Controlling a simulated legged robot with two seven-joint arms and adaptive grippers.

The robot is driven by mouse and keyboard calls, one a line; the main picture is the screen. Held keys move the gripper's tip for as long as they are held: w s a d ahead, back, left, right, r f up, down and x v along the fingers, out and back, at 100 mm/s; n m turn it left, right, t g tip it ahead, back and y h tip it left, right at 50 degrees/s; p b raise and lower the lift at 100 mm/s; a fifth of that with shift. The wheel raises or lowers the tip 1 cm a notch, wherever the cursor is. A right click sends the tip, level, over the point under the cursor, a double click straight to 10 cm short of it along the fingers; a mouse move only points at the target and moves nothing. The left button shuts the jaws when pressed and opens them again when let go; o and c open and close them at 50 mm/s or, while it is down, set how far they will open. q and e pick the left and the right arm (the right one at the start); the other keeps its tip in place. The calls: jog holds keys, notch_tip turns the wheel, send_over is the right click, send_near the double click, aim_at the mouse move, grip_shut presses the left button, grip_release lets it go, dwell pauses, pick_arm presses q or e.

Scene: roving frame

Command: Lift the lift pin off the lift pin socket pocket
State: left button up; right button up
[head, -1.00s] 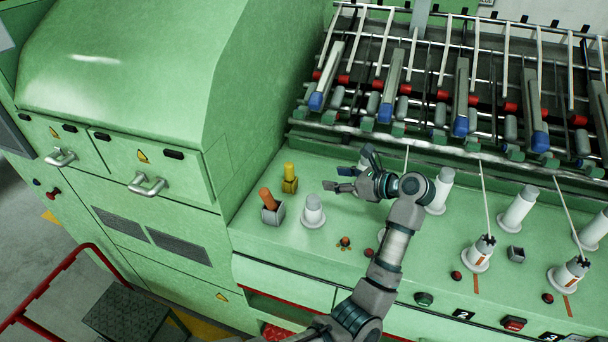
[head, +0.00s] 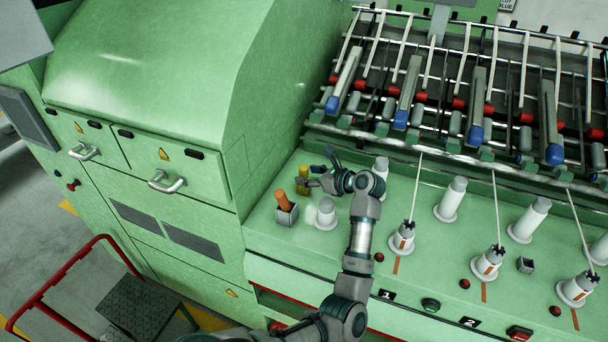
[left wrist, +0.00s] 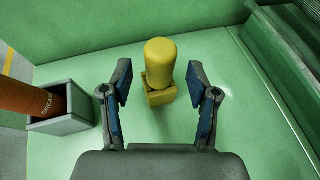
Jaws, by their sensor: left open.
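The lift pin, a yellow round-topped cylinder (left wrist: 160,58), stands upright in its square yellow socket pocket (left wrist: 161,97) in the left wrist view. In the head view the yellow pin (head: 304,171) is at the left end of the green console, partly covered by my fingers. My left gripper (head: 315,169) is open and empty. Its two blue-padded fingers are on either side of the pin in the left wrist view, with gaps on both sides. I cannot tell whether the fingertips reach as far as the pin. My right gripper is not in view.
An orange tube (head: 284,200) leans in a grey square holder (head: 287,216) close by, left of the gripper. A white spool post (head: 325,213) stands in front. More white posts (head: 452,199) fill the console to the right. A green housing (head: 170,90) rises at left.

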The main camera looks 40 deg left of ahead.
pick_arm(q)
jog(key=shift+x, duration=1.2)
jog(key=shift+d, duration=0.1)
grip_shut()
jog(key=shift+w, duration=0.1)
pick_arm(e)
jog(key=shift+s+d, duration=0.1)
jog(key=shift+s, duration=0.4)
pick_arm(q)
jog(key=shift+r, duration=0.15)
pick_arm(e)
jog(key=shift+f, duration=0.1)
pick_arm(q)
jog(key=shift+r, duration=0.6)
notch_tip(320, 180, up, 27)
jog(key=shift+f, duration=0.2)
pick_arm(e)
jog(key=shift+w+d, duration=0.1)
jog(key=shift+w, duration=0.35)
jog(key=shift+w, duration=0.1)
